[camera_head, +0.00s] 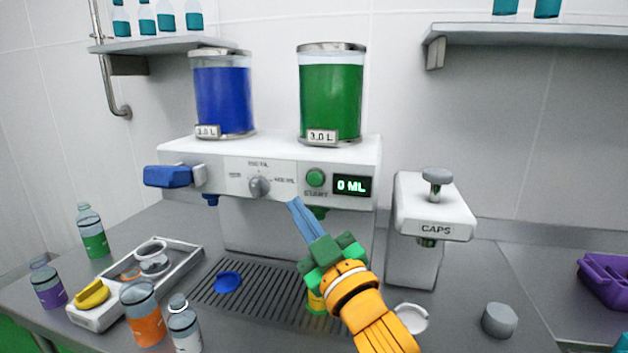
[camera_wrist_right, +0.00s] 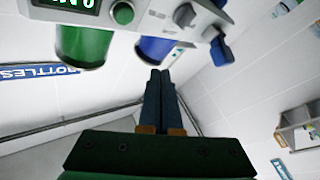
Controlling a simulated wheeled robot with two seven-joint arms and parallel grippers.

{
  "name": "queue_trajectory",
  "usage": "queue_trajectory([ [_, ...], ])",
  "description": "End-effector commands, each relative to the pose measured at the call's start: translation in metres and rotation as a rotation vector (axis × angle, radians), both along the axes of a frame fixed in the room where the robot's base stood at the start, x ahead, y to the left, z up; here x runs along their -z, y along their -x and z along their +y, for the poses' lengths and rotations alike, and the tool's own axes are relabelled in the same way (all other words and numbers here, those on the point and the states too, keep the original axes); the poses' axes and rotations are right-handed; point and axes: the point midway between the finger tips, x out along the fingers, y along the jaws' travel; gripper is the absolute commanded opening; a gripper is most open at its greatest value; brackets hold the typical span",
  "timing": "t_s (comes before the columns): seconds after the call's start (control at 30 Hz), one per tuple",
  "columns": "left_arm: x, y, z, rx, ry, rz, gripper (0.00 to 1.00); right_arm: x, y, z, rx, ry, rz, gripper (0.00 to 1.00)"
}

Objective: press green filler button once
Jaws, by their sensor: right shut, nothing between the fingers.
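The green round START button (camera_head: 316,177) is on the front panel of the white filler machine (camera_head: 270,150), left of a display (camera_head: 352,185) reading 0 ML. In the wrist view the green button (camera_wrist_right: 122,12) is at the top, beside the display. My right gripper (camera_head: 295,204) is shut and empty, its blue fingers pointing up at the panel, below and left of the button. In the wrist view its fingertips (camera_wrist_right: 160,73) appear apart from the button. My left gripper is not in view.
A dial (camera_head: 259,186) and a blue lever (camera_head: 168,176) are left of the button. A caps dispenser (camera_head: 434,215) stands to the right. A yellow and green item (camera_head: 316,302) on the drip grate is partly hidden by my gripper. Bottles and a tray (camera_head: 184,262) stand front left.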

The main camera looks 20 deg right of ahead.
Motion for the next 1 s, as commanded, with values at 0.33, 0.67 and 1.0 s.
queue_trajectory([
  [0.33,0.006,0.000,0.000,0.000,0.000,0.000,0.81,0.001,-0.041,-0.028,0.002,0.001,0.002,0.00],
  [0.67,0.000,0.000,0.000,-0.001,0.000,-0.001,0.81,-0.001,-0.067,-0.046,0.000,-0.001,0.001,0.00],
  [1.0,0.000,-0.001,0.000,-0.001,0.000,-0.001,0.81,0.000,-0.069,-0.047,0.001,-0.002,0.001,0.00],
])
